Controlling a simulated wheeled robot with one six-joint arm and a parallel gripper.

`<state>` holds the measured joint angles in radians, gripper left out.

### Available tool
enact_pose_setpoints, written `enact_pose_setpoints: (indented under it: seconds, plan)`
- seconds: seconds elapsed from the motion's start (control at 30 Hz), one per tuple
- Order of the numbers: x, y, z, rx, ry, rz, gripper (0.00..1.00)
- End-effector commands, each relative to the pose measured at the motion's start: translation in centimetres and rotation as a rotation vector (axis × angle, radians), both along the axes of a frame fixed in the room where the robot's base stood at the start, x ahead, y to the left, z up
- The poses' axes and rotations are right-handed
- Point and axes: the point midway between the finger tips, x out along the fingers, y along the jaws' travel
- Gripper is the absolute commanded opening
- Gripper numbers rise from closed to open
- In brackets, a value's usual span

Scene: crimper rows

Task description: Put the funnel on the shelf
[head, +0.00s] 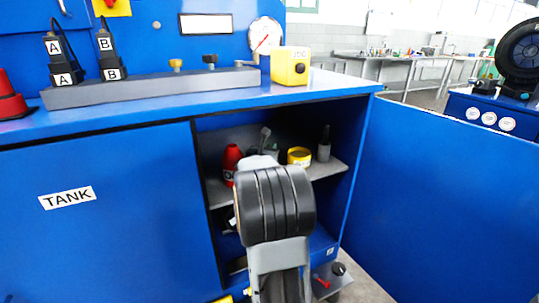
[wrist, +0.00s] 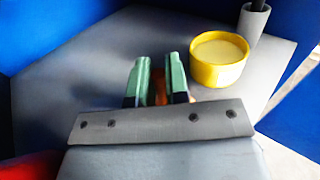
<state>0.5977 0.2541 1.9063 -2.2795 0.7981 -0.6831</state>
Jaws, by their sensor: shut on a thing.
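The grey shelf (head: 328,168) is inside the open blue cabinet; it fills much of the wrist view (wrist: 60,85). My gripper (wrist: 158,68) has its two green fingers over the shelf, left of a yellow round container (wrist: 218,58). The fingers are shut on a small orange-brown thing (wrist: 160,92), mostly hidden between them. I cannot tell from its shape whether it is the funnel, or whether it touches the shelf. In the head view my arm hides most of the gripper and the held thing. No other funnel can be made out.
The cabinet door (head: 450,190) is open to the right. Bare shelf shows left of the fingers.

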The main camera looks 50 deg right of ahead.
Motion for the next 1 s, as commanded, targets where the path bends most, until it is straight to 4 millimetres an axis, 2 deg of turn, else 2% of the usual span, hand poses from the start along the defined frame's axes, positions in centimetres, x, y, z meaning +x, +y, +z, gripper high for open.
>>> enact_pose_setpoints:
  seconds: [0.07,0.5,0.53,0.77,1.0]
  plan:
    - [0.02,0.02,-1.08,0.0,0.001,0.001,0.0]
    - [0.02,0.04,-1.47,-0.001,0.0,0.001,0.0]
    - [0.02,0.04,-1.36,-0.001,0.0,0.001,0.17]
    - [0.02,0.04,-1.3,-0.001,0.0,0.001,0.39]
    - [0.02,0.04,-1.23,-0.001,0.0,0.001,0.4]
